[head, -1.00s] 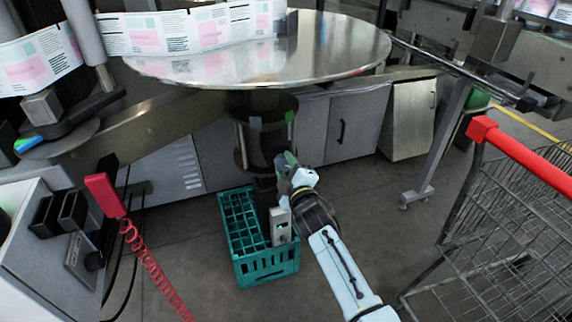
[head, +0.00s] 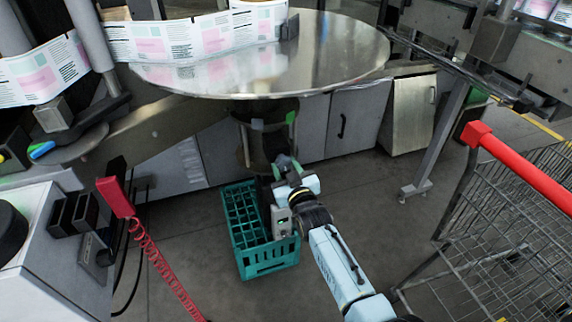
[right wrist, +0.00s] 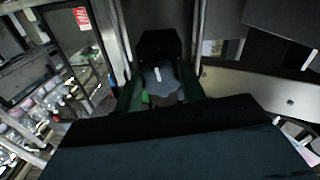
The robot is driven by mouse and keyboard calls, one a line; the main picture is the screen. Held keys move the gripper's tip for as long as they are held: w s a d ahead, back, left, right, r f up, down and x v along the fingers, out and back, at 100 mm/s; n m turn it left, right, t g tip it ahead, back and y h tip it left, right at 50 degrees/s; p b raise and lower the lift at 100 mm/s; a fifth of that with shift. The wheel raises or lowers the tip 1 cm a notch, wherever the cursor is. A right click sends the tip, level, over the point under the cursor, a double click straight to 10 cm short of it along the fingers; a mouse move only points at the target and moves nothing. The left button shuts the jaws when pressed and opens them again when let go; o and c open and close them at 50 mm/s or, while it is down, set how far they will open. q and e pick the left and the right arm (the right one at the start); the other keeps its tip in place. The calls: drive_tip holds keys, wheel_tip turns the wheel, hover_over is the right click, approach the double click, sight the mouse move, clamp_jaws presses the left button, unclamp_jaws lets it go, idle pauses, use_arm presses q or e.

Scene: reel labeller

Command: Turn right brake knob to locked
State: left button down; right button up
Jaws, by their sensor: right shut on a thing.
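The brake knob (right wrist: 160,88) is a grey, lobed knob with a short white mark, in front of a black housing (right wrist: 159,47) in the right wrist view. The mark stands nearly upright in that picture. My right gripper (right wrist: 158,95) is shut on the knob, with green fingertips at its left and right sides. In the head view my right gripper (head: 284,164) is under the round metal table (head: 330,50), by the table's dark pedestal. The knob is hidden there by the gripper. My left gripper is not in view.
A teal crate (head: 268,262) stands on the floor just below my right gripper. A wire cart with a red handle (head: 525,172) stands to the right. A red handset (head: 115,197) with a coiled cord hangs at left. Grey cabinets (head: 355,118) line the back.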

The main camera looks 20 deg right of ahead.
drive_tip(key=shift+r+m, duration=0.1)
drive_tip(key=shift+m, duration=0.8)
drive_tip(key=m+p, duration=0.1)
drive_tip(key=m, duration=0.1)
drive_tip(key=shift+m, duration=0.4)
drive_tip(key=m, duration=0.2)
drive_tip(key=shift+a+m, duration=0.1)
drive_tip(key=shift+m, duration=0.2)
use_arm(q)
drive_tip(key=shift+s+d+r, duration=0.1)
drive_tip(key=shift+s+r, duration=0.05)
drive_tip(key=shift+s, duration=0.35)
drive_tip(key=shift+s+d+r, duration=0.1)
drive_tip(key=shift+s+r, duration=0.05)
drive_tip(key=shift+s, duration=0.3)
use_arm(e)
drive_tip(key=m, duration=0.6)
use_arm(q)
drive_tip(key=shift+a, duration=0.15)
use_arm(e)
drive_tip(key=shift+m, duration=0.3)
drive_tip(key=o, duration=1)
drive_tip(key=shift+a, duration=0.1)
drive_tip(key=shift+c, duration=0.2)
